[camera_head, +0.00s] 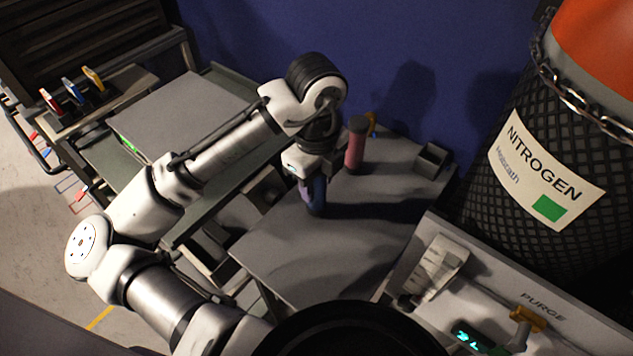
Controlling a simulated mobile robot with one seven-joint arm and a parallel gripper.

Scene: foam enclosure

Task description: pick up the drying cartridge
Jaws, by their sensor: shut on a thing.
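My gripper (309,180) points down over the grey bench top and is shut on a blue-purple cylinder, which looks like a drying cartridge (317,194). The cartridge is upright, and the gripper and wrist hide its upper part. I cannot tell whether its lower end touches the bench. A second cylinder, pinkish red with a dark cap (355,146), stands upright behind and to the right of my gripper, apart from it.
The grey bench top (300,255) is clear in front of my gripper. A small dark open box (432,158) stands at its right. A purge panel (530,297) and a large nitrogen cylinder (545,150) bound the right side. A blue wall rises behind.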

